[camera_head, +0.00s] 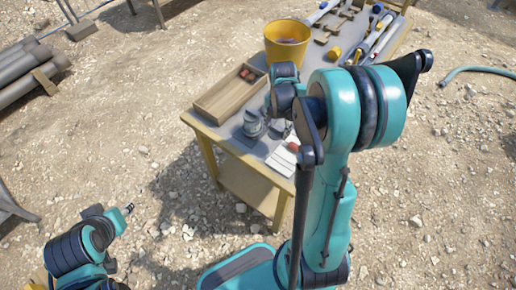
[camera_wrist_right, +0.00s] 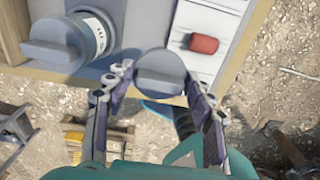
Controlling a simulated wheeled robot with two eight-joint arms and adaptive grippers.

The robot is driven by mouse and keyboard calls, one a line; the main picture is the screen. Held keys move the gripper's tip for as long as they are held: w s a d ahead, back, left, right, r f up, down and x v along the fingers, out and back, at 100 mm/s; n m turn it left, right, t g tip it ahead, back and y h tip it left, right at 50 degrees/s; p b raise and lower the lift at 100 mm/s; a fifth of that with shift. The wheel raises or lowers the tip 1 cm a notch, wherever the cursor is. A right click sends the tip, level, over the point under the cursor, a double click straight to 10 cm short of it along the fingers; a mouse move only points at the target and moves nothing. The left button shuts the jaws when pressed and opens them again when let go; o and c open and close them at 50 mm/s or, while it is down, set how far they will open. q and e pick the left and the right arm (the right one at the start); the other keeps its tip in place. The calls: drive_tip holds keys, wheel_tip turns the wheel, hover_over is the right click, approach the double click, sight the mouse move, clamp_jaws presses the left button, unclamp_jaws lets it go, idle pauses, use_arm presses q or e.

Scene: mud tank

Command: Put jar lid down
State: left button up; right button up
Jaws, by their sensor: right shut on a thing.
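The table (camera_head: 212,130) holds a grey jar (camera_head: 253,123) near its front left corner. My right gripper (camera_wrist_right: 160,88) is shut on a grey round jar lid (camera_wrist_right: 160,73) with a raised bar. The lid is beside the jar, over the table's front edge; whether it touches the tabletop I cannot tell. In the head view my right arm hides most of its gripper. My left gripper (camera_head: 128,209) is low at the left, away from the table; its fingers are unclear.
A wooden tray (camera_head: 218,101) holds small red things behind the jar. A yellow bucket (camera_head: 286,52) and several tools (camera_head: 375,40) stand farther back. Gravelly ground surrounds the table.

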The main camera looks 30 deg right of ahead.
drive_tip(key=b, duration=0.2)
hover_over(258, 152)
wheel_tip(258, 152, down, 4)
drive_tip(key=shift+s+f, duration=0.1)
drive_tip(key=shift+f, duration=0.05)
wheel_tip(258, 152, down, 4)
drive_tip(key=shift+b, duration=0.65)
drive_tip(key=shift+f+b, duration=0.45)
drive_tip(key=shift+f, duration=0.05)
drive_tip(key=o, duration=1)
drive_tip(key=shift+c, duration=0.2)
drive_tip(key=shift+r, duration=0.1)
